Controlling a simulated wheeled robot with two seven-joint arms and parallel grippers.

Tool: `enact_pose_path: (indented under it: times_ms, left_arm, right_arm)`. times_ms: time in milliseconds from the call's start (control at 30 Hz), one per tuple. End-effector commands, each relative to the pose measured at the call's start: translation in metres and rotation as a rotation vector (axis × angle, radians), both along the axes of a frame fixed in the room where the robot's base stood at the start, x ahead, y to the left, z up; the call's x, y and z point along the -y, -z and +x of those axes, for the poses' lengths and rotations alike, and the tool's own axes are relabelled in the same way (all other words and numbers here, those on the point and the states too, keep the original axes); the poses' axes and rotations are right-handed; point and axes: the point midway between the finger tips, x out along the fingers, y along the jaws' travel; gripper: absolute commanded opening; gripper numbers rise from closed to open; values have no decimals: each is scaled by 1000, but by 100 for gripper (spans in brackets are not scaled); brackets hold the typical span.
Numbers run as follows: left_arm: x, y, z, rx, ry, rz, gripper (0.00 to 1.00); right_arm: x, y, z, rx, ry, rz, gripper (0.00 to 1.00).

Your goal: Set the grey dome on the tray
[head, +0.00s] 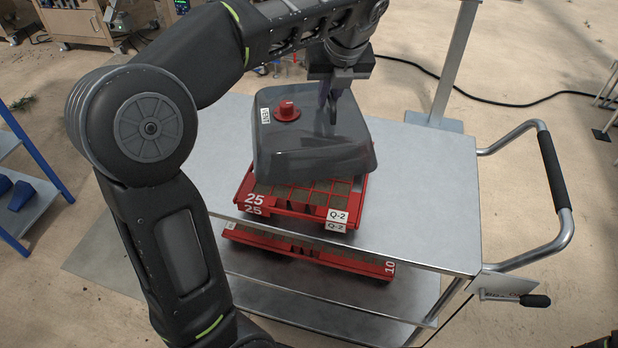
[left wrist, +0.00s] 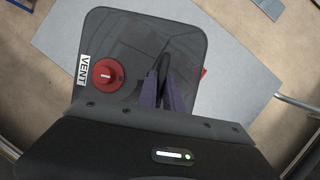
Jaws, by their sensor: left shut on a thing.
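The grey dome (head: 315,148) is a translucent cover with a red vent knob on top and a white label. My left gripper (head: 333,112) is shut on the dome at the middle of its top. The dome hangs or rests just over the red tray (head: 290,207), slightly turned against it; whether they touch I cannot tell. The tray holds brown soil cells and is marked 25 and Q-2. In the left wrist view the dome (left wrist: 130,40) fills the upper middle below the gripper fingers (left wrist: 163,95).
The tray stands on the metal cart top (head: 430,190). Another red tray (head: 310,255) lies on the shelf below. The cart handle (head: 555,170) sticks out at right, and a grey post (head: 455,60) stands behind. A blue rack (head: 35,150) is at left. The cart top is clear right of the tray.

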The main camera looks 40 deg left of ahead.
Motion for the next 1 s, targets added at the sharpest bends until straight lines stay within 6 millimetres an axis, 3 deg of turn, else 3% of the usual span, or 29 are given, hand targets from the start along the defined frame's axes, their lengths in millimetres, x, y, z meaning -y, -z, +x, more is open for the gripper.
enact_pose_path:
  times_ms: [367, 700, 1000]
  left_arm:
    - [0, 1, 0, -2, 12, 2, 0]
    - [0, 54, -1, -4, 11, 1, 0]
    - [0, 61, 0, 0, 10, 2, 0]
  right_arm:
    - [0, 0, 1, 1, -1, 1, 29]
    - [0, 5, 1, 2, 0, 0, 29]
    - [0, 5, 1, 2, 0, 0, 29]
